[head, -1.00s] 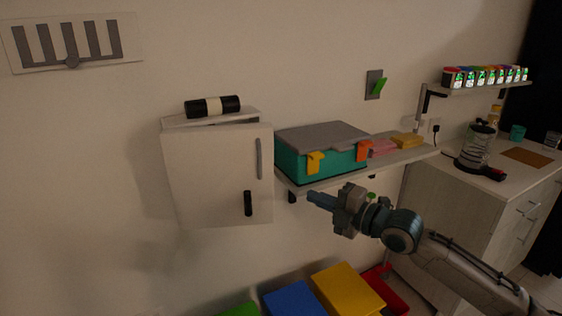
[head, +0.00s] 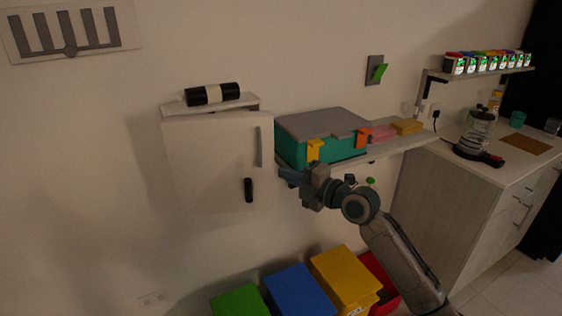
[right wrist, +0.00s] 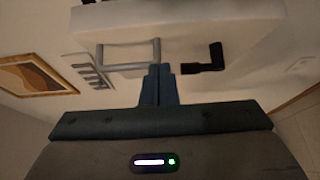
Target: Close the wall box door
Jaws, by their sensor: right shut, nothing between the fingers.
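The wall box door (head: 212,165) is a pale panel with a grey bar handle (head: 259,146) and a black latch handle (head: 248,190) near its right edge. It stands in front of the wall box (head: 180,106), whose top shows behind it; how wide any gap is I cannot tell. My right gripper (head: 286,176) is shut and empty, just right of the door's right edge. In the right wrist view its fingertips (right wrist: 158,78) point at the door (right wrist: 190,20), between the bar handle (right wrist: 128,56) and the black latch handle (right wrist: 206,62). Contact is unclear. My left gripper is not in view.
A black-and-white cylinder (head: 213,94) lies on the box. Right of the door, a wall shelf (head: 400,146) carries a teal case (head: 292,147) with a grey lid, close above my right gripper. Coloured bins (head: 300,290) stand below. A cabinet (head: 450,190) is at the right.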

